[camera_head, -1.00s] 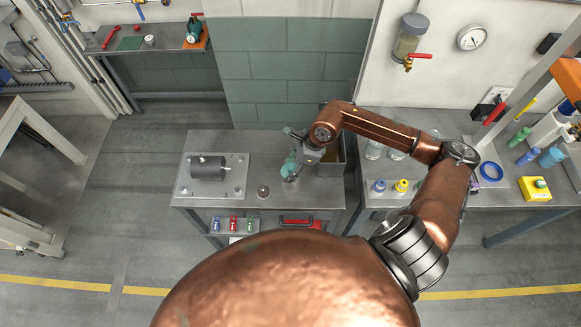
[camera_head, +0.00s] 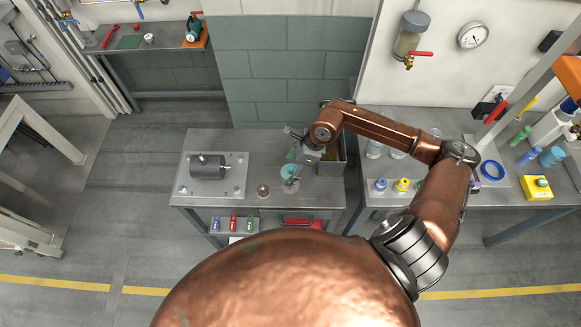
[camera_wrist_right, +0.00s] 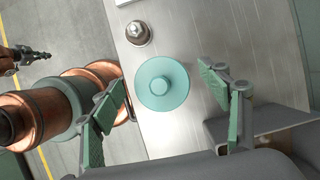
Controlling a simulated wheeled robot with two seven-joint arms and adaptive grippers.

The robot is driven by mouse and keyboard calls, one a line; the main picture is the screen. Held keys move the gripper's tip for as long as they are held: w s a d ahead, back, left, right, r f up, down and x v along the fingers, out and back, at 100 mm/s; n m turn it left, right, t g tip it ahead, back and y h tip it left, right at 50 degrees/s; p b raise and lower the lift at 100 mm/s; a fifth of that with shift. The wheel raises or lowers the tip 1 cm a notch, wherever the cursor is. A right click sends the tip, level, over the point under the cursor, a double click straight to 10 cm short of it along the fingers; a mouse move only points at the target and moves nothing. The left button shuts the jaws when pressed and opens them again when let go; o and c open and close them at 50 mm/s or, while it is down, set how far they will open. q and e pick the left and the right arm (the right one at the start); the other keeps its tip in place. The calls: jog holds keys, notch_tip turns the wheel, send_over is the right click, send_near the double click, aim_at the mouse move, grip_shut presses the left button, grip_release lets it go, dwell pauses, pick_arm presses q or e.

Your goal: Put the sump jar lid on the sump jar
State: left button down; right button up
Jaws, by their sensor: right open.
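The teal round sump jar lid (camera_head: 290,171) with a raised knob is on the table's right part, and it shows whole in the right wrist view (camera_wrist_right: 162,83).
A dark pump (camera_head: 207,167) on a metal plate stands on the table's left. A small metal knob-like part (camera_head: 263,190) is left of the jar. The side bench (camera_head: 440,196) holds bottles and fittings.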

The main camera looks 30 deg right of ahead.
jog(key=v, duration=1.2)
jog(key=shift+w, duration=0.1)
dwell(0.6)
